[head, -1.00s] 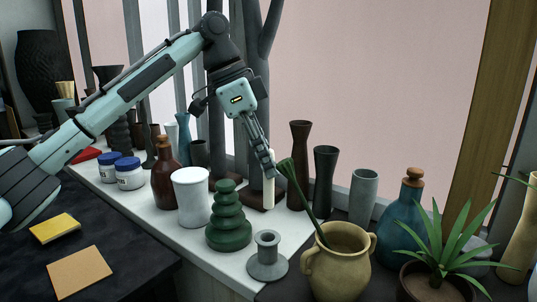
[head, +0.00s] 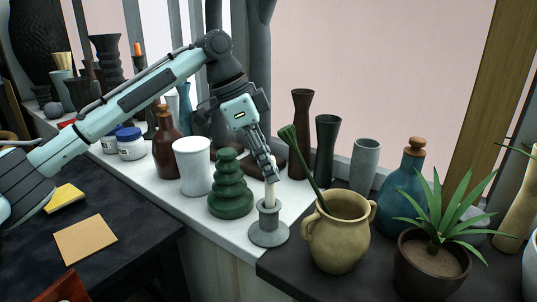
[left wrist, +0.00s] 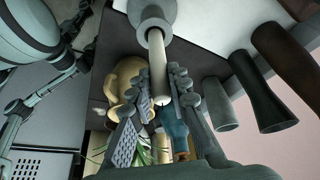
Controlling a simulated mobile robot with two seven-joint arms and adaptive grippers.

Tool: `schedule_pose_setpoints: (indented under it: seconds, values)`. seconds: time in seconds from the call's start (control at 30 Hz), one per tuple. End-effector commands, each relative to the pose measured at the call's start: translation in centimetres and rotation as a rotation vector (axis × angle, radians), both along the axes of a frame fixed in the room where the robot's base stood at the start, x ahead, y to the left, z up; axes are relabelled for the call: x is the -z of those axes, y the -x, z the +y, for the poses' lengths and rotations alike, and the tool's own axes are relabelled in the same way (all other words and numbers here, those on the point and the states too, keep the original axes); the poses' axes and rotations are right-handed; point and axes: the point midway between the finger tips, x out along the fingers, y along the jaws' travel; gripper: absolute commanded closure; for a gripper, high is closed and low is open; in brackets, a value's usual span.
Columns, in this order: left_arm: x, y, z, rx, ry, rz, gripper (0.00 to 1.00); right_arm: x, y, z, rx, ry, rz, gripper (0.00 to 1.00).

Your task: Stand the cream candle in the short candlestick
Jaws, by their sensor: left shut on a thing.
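My left gripper (head: 270,170) is shut on the cream candle (head: 270,196), which hangs nearly upright from its fingers. The short grey candlestick (head: 268,238), with a wide round base, stands directly below on the white surface. The candle's lower end meets the candlestick's cup; I cannot tell how deep it sits in it. In the left wrist view, the candle (left wrist: 158,65) lies between the fingers (left wrist: 160,90) and its far end is at the candlestick's (left wrist: 150,17) rim. My right gripper is not in view.
A green tiered piece (head: 230,190) and a white vase (head: 193,167) stand close left. A tan two-handled jug (head: 338,235) holding a green stem stands close right. Dark vases (head: 325,150), a blue bottle (head: 402,188) and a potted plant (head: 432,265) stand further right.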

Motion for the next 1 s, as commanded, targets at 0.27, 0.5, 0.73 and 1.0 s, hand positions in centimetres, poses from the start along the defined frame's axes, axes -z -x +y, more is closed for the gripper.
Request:
schedule_pose_setpoints:
  seconds: [0.27,0.5,0.73,1.0]
  values:
    - [2.3,0.0,0.0,0.000,0.000,0.001,1.00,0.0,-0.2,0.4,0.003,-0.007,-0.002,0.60]
    - [3.5,0.0,0.0,0.001,0.001,0.000,1.00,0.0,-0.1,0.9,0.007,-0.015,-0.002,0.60]
    - [3.9,0.0,0.0,0.001,0.000,0.000,1.00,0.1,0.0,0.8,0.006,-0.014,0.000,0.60]
    - [3.9,0.0,0.0,0.001,0.000,0.000,0.75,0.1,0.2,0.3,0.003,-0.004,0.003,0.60]
